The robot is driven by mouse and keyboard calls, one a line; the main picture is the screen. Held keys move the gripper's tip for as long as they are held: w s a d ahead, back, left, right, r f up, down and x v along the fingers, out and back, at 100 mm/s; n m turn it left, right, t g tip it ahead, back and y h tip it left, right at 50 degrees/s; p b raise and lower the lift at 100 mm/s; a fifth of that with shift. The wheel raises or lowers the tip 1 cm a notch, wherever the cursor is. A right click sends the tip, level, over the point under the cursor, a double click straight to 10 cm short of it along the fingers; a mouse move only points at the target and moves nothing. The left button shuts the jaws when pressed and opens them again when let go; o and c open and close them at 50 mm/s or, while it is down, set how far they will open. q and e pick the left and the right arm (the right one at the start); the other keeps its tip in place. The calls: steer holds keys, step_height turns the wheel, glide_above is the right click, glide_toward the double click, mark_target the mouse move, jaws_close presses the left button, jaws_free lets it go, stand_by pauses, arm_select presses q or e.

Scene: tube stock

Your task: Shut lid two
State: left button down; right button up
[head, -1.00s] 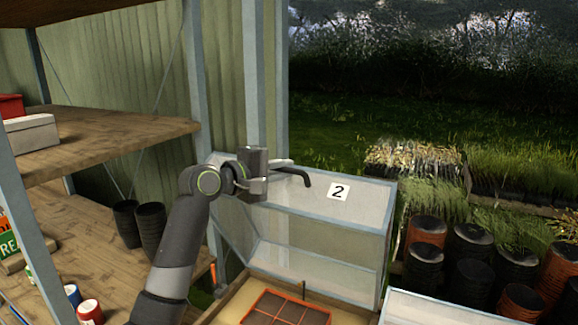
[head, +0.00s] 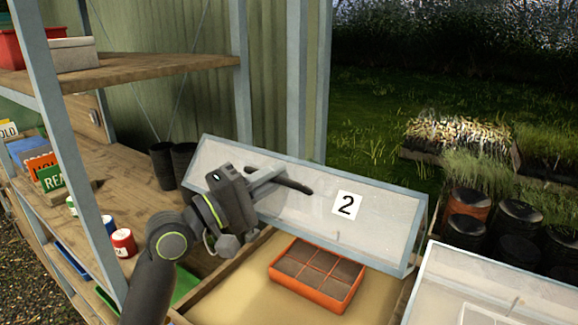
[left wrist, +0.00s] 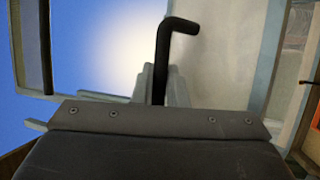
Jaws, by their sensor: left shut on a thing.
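Lid two (head: 385,222) is a pale, see-through panel in a grey frame with a white "2" label (head: 347,205). It stands tilted open above a wooden-sided bed of sandy fill (head: 235,300). My right gripper is in neither view.
An orange sectioned tray (head: 317,282) sits in the bed below the lid. Another framed lid (head: 480,290) is at the lower right. Wooden shelves (head: 130,190) with dark pots (head: 162,165) and a red can (head: 123,243) stand left. Stacked pots (head: 467,218) stand behind at right.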

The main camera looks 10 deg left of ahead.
mark_target(258, 210)
arm_select(q)
steer(key=shift+m+t+h, duration=0.3)
steer(key=shift+h, duration=0.2)
steer(key=shift+s+a+f+b, duration=0.25)
steer(key=shift+s+f+b, duration=0.35)
steer(key=shift+f, duration=0.1)
steer(key=shift+s+a+f+b, duration=0.3)
steer(key=shift+s+f+b, duration=0.25)
steer(key=shift+s+f, duration=0.15)
steer(key=shift+s+a+f+b, duration=0.25)
steer(key=shift+s+f+b, duration=0.3)
steer(key=shift+f, duration=0.2)
steer(key=c, duration=1.7)
jaws_free()
steer(key=shift+c, duration=0.2)
steer(key=b+v, duration=0.6)
steer(key=v, duration=1.1)
steer(key=shift+b, duration=0.35)
steer(key=shift+s+a+f, duration=0.1)
steer(key=shift+s, duration=0.05)
